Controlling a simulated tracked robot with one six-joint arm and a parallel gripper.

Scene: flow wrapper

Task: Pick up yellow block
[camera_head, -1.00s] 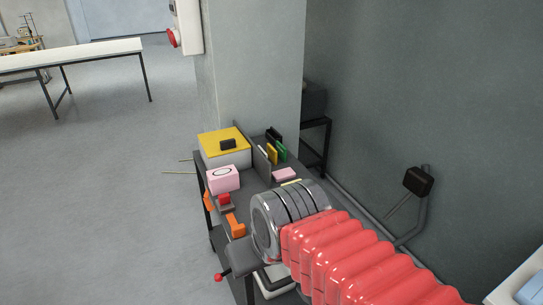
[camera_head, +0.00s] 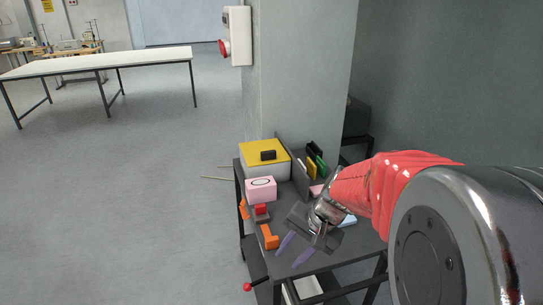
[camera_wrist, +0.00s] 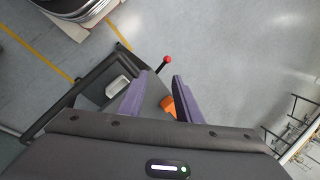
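A small yellow block (camera_head: 312,163) stands upright in the dark rack at the back of the black table, between black and green pieces. It is small and partly covered by its neighbours. My gripper (camera_head: 294,250) is over the front part of the table, nearer than the rack, with its purple fingers pointing down and forward. In the wrist view the two fingers of my gripper (camera_wrist: 163,82) stand apart with nothing held between them. The yellow block does not show in the wrist view.
A white box with a yellow lid (camera_head: 262,152), a pink box (camera_head: 261,189) and an orange piece (camera_head: 269,237) are along the table's left side. A red-tipped lever (camera_head: 248,287) sticks out at front left. A wall column (camera_head: 300,90) rises behind.

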